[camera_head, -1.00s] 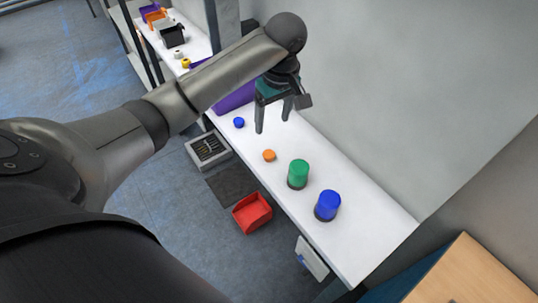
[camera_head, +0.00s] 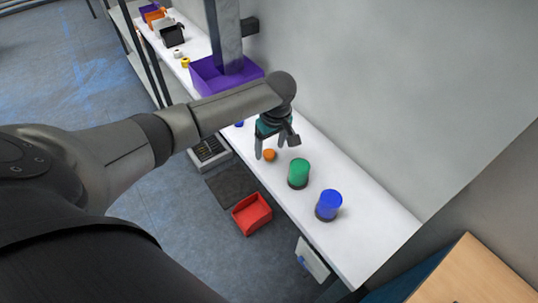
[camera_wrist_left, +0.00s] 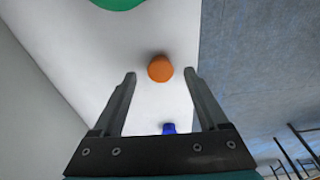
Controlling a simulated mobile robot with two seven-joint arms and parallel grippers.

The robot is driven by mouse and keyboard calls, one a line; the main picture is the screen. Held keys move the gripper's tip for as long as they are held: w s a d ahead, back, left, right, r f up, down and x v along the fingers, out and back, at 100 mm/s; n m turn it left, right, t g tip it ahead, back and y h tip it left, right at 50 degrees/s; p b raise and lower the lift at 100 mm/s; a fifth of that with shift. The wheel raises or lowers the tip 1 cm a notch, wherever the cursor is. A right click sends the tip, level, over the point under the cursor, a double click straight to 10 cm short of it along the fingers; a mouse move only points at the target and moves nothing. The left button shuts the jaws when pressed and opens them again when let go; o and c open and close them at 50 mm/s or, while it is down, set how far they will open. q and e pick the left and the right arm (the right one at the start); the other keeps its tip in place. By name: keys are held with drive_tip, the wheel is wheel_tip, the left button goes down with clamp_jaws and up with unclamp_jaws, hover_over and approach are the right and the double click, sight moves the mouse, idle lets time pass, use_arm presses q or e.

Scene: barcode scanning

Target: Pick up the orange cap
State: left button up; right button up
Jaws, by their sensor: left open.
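The orange cap (camera_head: 269,155) lies on the white table near its front edge, left of the green container. My left gripper (camera_head: 269,151) is open and empty just above the cap, its fingers pointing down on either side of it in the head view. In the left wrist view the orange cap (camera_wrist_left: 160,68) shows between and a little beyond the tips of my left gripper (camera_wrist_left: 160,73). I cannot tell the exact height gap. My right gripper is not in view.
A green container (camera_head: 298,173) and a blue container (camera_head: 328,205) stand to the right on the white table (camera_head: 365,235). A purple bin (camera_head: 212,78) is further back. A red bin (camera_head: 251,213) is below the front edge.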

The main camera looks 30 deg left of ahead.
use_arm(q)
drive_tip(key=shift+a+f, duration=0.15)
drive_tip(key=shift+f, duration=0.75)
drive_tip(key=shift+c, duration=0.2)
clamp_jaws()
